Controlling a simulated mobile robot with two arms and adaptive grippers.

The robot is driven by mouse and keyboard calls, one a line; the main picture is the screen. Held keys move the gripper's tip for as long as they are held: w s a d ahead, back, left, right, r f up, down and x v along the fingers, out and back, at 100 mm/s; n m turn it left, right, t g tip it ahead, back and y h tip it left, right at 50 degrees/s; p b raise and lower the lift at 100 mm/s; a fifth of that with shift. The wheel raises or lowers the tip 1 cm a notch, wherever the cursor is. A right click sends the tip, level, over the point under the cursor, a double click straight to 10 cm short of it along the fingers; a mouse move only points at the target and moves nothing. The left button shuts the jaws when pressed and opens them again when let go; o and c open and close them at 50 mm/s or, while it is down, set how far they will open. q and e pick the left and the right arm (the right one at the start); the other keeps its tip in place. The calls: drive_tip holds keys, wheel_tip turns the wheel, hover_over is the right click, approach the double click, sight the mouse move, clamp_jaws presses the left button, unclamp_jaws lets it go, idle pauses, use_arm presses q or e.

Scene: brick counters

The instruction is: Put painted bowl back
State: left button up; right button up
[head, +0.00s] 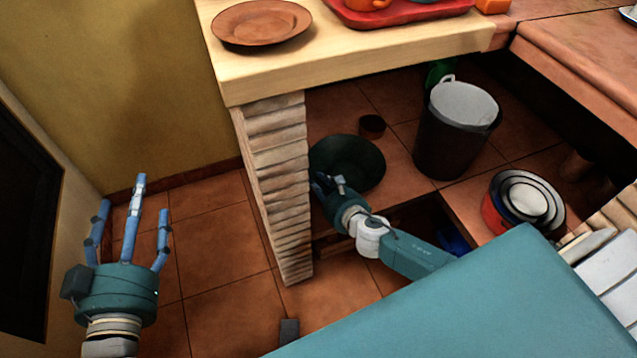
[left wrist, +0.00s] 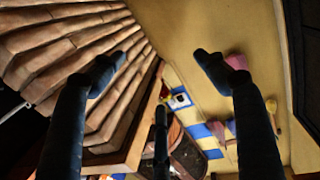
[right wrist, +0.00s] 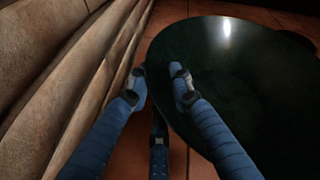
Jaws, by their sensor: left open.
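A dark green bowl (head: 352,160), likely the painted bowl, is under the counter beside the brick pillar. It fills much of the right wrist view (right wrist: 240,75). My right gripper (head: 326,183) is at its near left rim. In the right wrist view, one fingertip lies over the bowl's inside and the other lies outside, near the bricks, with the rim between them (right wrist: 157,88). The fingers are partly closed; whether they grip the rim is unclear. My left gripper (head: 135,208) is open and empty, raised left of the pillar.
The brick pillar (head: 278,190) stands close to my right gripper. A black bin (head: 455,135), a small brown pot (head: 372,126) and stacked pans (head: 524,198) are under the counter. A brown plate (head: 261,23) and a red tray (head: 395,14) are on top.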

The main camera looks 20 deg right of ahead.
drive_tip(key=shift+o, duration=0.2)
drive_tip(key=shift+s+r, duration=0.1)
drive_tip(key=shift+s, duration=0.05)
drive_tip(key=p+v, duration=0.1)
drive_tip(key=v, duration=0.3)
drive_tip(key=shift+s+r+p, duration=0.1)
drive_tip(key=shift+s+p, duration=0.15)
drive_tip(key=shift+p, duration=0.05)
use_arm(q)
drive_tip(key=s+a+f+g+y, duration=0.1)
drive_tip(key=s+a+f+g, duration=0.1)
drive_tip(key=s+f+g, duration=0.2)
drive_tip(key=s+a+f+g+y+p, duration=0.1)
drive_tip(key=s+f+g, duration=0.2)
drive_tip(key=f, duration=0.7)
drive_tip(key=shift+s+a+g, duration=0.35)
drive_tip(key=shift+a+g, duration=0.05)
use_arm(e)
drive_tip(key=s+a+r+n+g, duration=0.2)
drive_tip(key=s+a+r+n, duration=0.2)
drive_tip(key=n, duration=1.1)
drive_tip(key=s+a+r+n+g, duration=0.2)
drive_tip(key=s+a+r+n, duration=0.3)
drive_tip(key=s+r+n, duration=0.4)
drive_tip(key=s+n, duration=0.2)
drive_tip(key=n, duration=0.5)
drive_tip(key=shift+y, duration=0.3)
